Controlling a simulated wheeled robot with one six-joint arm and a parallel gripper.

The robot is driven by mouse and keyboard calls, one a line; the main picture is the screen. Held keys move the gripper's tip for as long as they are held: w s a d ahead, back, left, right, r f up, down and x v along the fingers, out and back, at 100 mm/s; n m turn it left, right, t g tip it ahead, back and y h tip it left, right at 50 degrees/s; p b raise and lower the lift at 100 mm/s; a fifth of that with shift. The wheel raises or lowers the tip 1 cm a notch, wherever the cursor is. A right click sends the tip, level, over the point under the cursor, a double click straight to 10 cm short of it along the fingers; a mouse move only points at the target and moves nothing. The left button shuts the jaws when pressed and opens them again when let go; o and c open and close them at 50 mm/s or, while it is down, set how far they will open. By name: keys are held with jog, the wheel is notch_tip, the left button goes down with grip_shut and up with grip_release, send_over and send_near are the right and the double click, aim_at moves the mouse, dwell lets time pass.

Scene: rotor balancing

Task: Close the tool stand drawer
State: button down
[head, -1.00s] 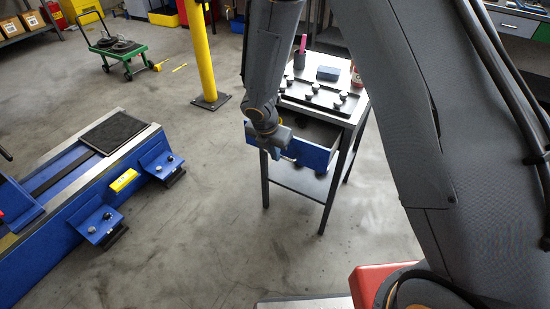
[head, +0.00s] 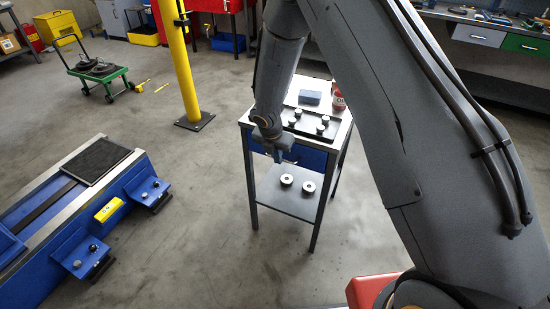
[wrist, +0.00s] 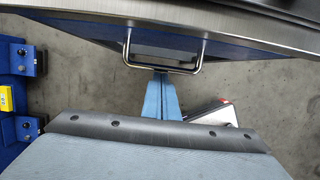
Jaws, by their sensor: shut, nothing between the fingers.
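The tool stand (head: 246,122) is a metal-topped table on dark legs. Its blue drawer front (head: 311,160) sits under the top, with no open drawer interior showing in the head view. In the wrist view, the blue drawer front (wrist: 90,38) lies close under the metal top edge, and a U-shaped metal handle (wrist: 128,50) sticks out from it. My gripper (head: 278,157) is at the drawer front and hides part of it. Its blue fingers (wrist: 160,77) are shut with their tips at the handle's bar; whether they touch it I cannot tell.
Two weights (head: 287,180) lie on the lower shelf (head: 270,193). A blue machine bed (head: 45,215) is at left; a yellow post (head: 183,75) stands behind.

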jog(key=shift+w+d+r, duration=0.1)
jog(key=shift+w+d, duration=0.2)
jog(key=shift+d, duration=0.05)
jog(key=shift+a, duration=0.1)
jog(key=s+a+r, duration=0.4)
jog(key=s+r, duration=0.3)
jog(key=r, duration=0.3)
jog(key=s+d+r+m, duration=0.3)
jog(key=s+d+m, duration=0.2)
jog(key=m, duration=0.5)
jog(key=s+d+r+m+g+y, duration=0.1)
jog(key=s+d+r+m, duration=0.3)
jog(key=s+m, duration=0.6)
jog(key=s+d+r+m+g, duration=0.1)
jog(key=s+d+r+m, duration=0.3)
jog(key=s+d+m, duration=0.3)
jog(key=s+m, duration=0.1)
jog(key=m, duration=0.2)
jog(key=shift+y+b, duration=0.3)
jog(key=shift+d, duration=0.1)
